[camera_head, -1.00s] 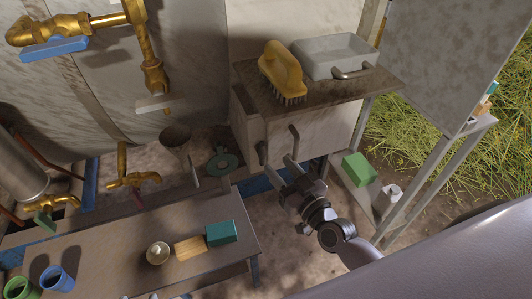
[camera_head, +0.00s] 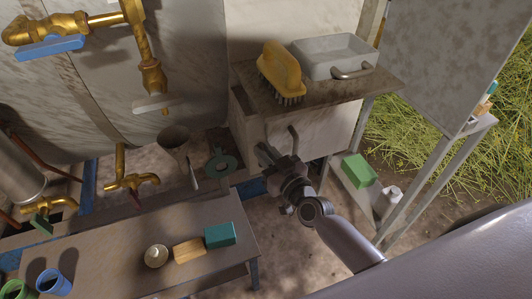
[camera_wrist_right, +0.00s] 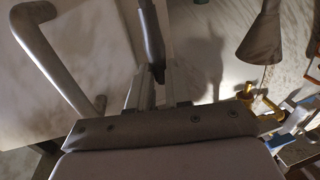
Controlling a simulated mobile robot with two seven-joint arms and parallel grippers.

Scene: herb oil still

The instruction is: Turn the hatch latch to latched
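The hatch appears as a pale panel (camera_head: 318,130) on the front of the cabinet under the worktop, with a bent grey handle (camera_head: 294,139); the handle also shows at the left of the right wrist view (camera_wrist_right: 52,55). The hatch latch looks like a dark narrow bar (camera_wrist_right: 152,35) in that view, its lower end between my fingertips. My right gripper (camera_head: 266,154) is at the cabinet front, left of the handle. In the wrist view its fingers (camera_wrist_right: 158,85) are close together, seemingly shut on the latch. In the head view the gripper hides the latch. My left gripper is not in view.
A yellow brush (camera_head: 281,70) and a grey tray (camera_head: 335,58) sit on the worktop above. A low bench (camera_head: 120,238) with a teal block (camera_head: 220,234) stands in front. A funnel (camera_head: 174,140) and brass taps (camera_head: 128,180) are at left. A green box (camera_head: 358,170) is at right.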

